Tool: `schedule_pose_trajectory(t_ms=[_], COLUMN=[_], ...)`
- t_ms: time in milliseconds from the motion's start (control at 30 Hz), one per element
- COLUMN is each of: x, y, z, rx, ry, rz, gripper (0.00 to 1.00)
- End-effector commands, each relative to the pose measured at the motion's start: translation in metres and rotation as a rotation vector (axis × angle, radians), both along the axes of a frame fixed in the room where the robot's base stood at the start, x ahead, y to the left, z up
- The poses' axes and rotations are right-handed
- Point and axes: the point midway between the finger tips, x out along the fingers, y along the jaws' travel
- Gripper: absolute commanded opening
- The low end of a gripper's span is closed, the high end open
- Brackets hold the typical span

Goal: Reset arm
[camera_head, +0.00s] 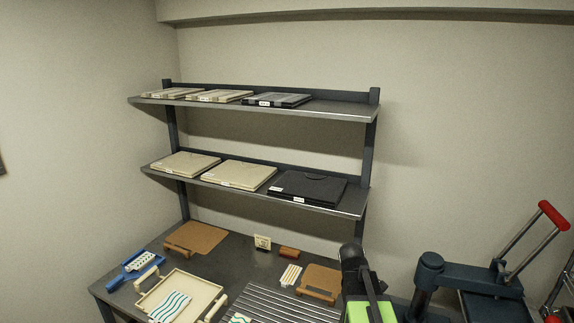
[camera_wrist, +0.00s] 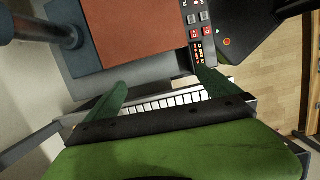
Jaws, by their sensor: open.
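My gripper (camera_wrist: 163,88) shows in the wrist view with its two dark green fingers spread apart. Nothing is held between the fingers. Beyond them is a press with a flat reddish-brown pad (camera_wrist: 145,35) and a control panel (camera_wrist: 197,35) with red lit digits and small buttons. A white slotted strip (camera_wrist: 170,101) lies behind the fingertips; I cannot tell if they touch it. In the head view, part of my dark arm and its bright green part show at the bottom, and the fingertips are not visible there.
A dark press with a red-tipped handle (camera_head: 551,214) stands at the right. Two wall shelves, an upper one (camera_head: 335,110) and a lower one (camera_head: 352,205), hold flat packs. On the table are a cream tray (camera_head: 203,287), a blue tray (camera_head: 117,280), brown boards (camera_head: 195,236) and a ribbed mat (camera_head: 275,303).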

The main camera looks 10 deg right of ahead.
Motion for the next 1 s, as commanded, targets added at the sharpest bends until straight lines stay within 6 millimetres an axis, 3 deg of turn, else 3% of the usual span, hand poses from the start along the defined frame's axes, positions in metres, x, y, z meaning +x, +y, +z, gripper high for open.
schedule_pose_trajectory(t_ms=[33,100,200,233,400,533,833,1000], x=[-0.001,-0.003,-0.012,-0.015,-0.022,-0.018,-0.018,-0.018], y=[0.038,0.083,0.139,0.148,0.162,0.165,0.164,0.164], z=[-0.004,-0.008,-0.012,-0.012,-0.012,-0.012,-0.012,-0.012], rx=[0.013,0.035,0.077,0.087,0.129,0.129,0.122,0.121], ry=[-0.025,-0.063,-0.120,-0.132,-0.184,-0.205,-0.210,-0.209], rz=[-0.017,-0.083,-0.257,-0.325,-0.712,-0.896,-0.954,-0.952], gripper=[1.00,1.00,1.00,1.00,1.00,1.00,1.00,0.79])
